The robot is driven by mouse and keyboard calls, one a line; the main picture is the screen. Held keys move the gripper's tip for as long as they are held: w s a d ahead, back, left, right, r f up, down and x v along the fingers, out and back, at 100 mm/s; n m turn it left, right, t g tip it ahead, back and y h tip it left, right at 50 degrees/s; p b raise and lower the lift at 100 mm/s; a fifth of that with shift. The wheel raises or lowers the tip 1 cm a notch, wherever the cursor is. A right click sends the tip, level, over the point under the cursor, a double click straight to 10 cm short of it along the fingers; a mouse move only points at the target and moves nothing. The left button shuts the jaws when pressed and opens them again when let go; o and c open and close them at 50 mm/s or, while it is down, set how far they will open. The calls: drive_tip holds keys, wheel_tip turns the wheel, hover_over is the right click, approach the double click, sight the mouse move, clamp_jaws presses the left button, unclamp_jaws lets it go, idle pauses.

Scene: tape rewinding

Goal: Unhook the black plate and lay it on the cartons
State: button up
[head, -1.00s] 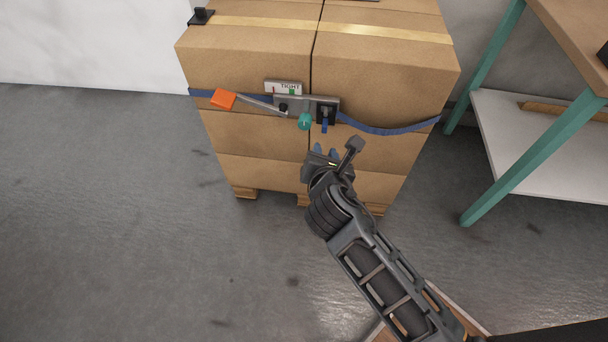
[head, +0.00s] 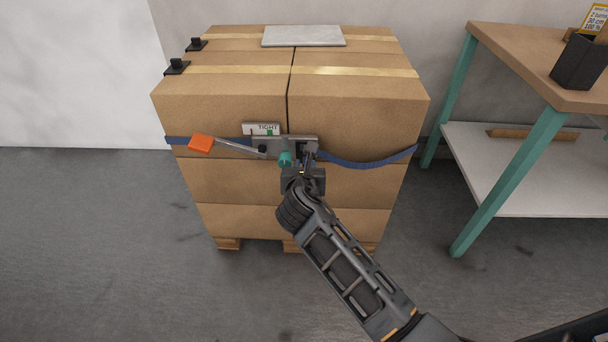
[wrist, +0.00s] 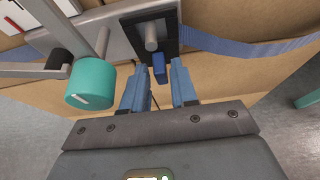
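The black plate (wrist: 166,38) hangs on a grey peg on the metal buckle bar in the wrist view, with a blue tab (wrist: 159,68) at its lower edge. In the head view my gripper mostly hides it. My gripper (wrist: 157,76) is open, its two blue fingers just below the plate, one on each side of the tab. I cannot tell whether they touch it. The cartons (head: 228,105) are stacked as a strapped block in the head view; the gripper (head: 307,165) is at their front face.
A blue strap (head: 365,163) sags to the right of the buckle. A teal knob (wrist: 90,84) is close left of my fingers, and an orange-ended lever (head: 201,144) extends left. A grey sheet (head: 303,36) and black corner pieces (head: 177,67) lie on top. A workbench (head: 540,60) stands right.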

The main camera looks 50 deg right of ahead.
drive_tip(key=shift+d, duration=0.1)
drive_tip(key=shift+c, duration=0.2)
clamp_jaws()
drive_tip(key=shift+r+p, duration=0.35)
drive_tip(key=shift+p, duration=0.5)
idle(0.4)
drive_tip(key=s+a+p, duration=0.3)
drive_tip(key=s+a, duration=0.1)
drive_tip(key=a, duration=0.1)
drive_tip(key=shift+a, duration=0.25)
idle(0.9)
drive_tip(key=shift+s, duration=0.1)
